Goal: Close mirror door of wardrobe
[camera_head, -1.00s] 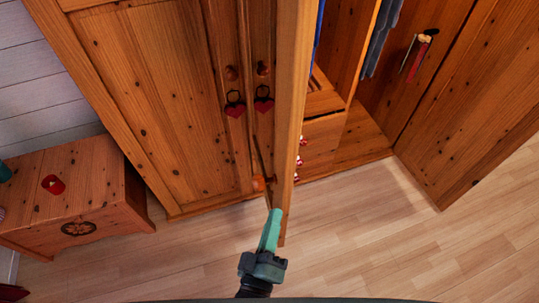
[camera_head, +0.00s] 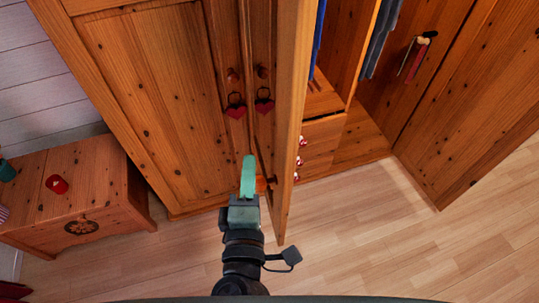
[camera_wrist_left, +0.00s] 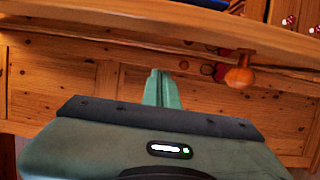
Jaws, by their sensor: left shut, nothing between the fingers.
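The wooden wardrobe (camera_head: 150,100) has a door (camera_head: 291,110) standing open, seen nearly edge-on in the head view. A round wooden knob (camera_head: 271,181) is on its left face; the knob also shows in the wrist view (camera_wrist_left: 239,77). My left gripper (camera_head: 249,160) is shut and empty, left of the open door near the knob. In the wrist view its green fingers (camera_wrist_left: 160,75) point toward the wardrobe front, left of the knob, apart from it. My right gripper is out of view.
Closed wardrobe doors with red heart ornaments (camera_head: 235,106) are left of the open door. Drawers (camera_head: 320,142) and hanging clothes (camera_head: 382,38) show inside to its right. A wooden chest (camera_head: 100,190) stands at left. The floor (camera_head: 370,235) is clear at right.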

